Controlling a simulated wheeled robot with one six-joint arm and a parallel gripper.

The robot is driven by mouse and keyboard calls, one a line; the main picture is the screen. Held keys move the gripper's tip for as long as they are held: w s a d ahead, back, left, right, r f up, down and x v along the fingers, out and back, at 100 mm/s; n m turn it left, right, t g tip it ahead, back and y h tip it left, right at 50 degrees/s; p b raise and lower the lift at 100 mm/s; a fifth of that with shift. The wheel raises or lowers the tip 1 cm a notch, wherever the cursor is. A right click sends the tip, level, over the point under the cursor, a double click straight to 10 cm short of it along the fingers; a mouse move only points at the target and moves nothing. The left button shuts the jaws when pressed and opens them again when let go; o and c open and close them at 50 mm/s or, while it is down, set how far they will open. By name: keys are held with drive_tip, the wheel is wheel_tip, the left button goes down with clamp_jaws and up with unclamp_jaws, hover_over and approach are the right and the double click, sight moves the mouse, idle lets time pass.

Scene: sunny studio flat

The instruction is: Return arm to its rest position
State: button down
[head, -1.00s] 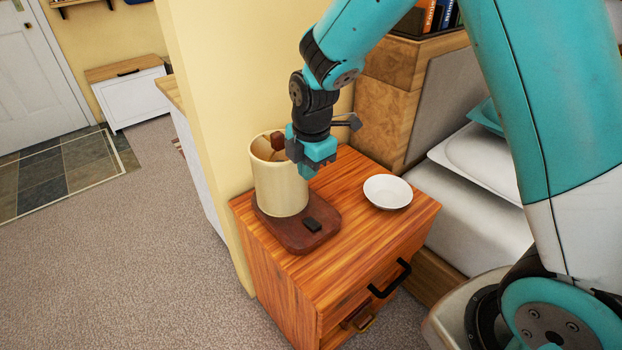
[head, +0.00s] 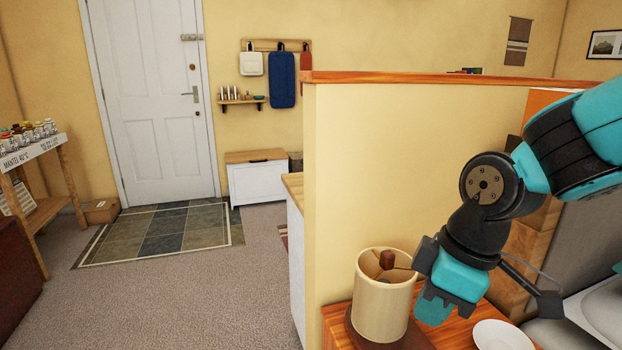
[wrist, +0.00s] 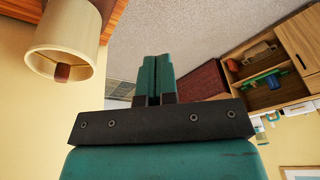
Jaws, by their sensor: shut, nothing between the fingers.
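A white dish (head: 495,336) sits on the cabinet at the bottom edge of the head view, right of my gripper.
In the wrist view, a wooden shelf unit (wrist: 275,60) stands at the right.

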drive_tip(key=s+a+r+m+y, duration=0.1)
drive_tip(key=s+r+m, duration=0.35)
drive_tip(key=s, duration=0.75)
wheel_tip(320, 180, up, 13)
drive_tip(key=m+p, duration=0.1)
drive_tip(key=p, duration=1.3)
drive_tip(key=shift+w+g, duration=0.3)
drive_tip(key=shift+w, duration=0.05)
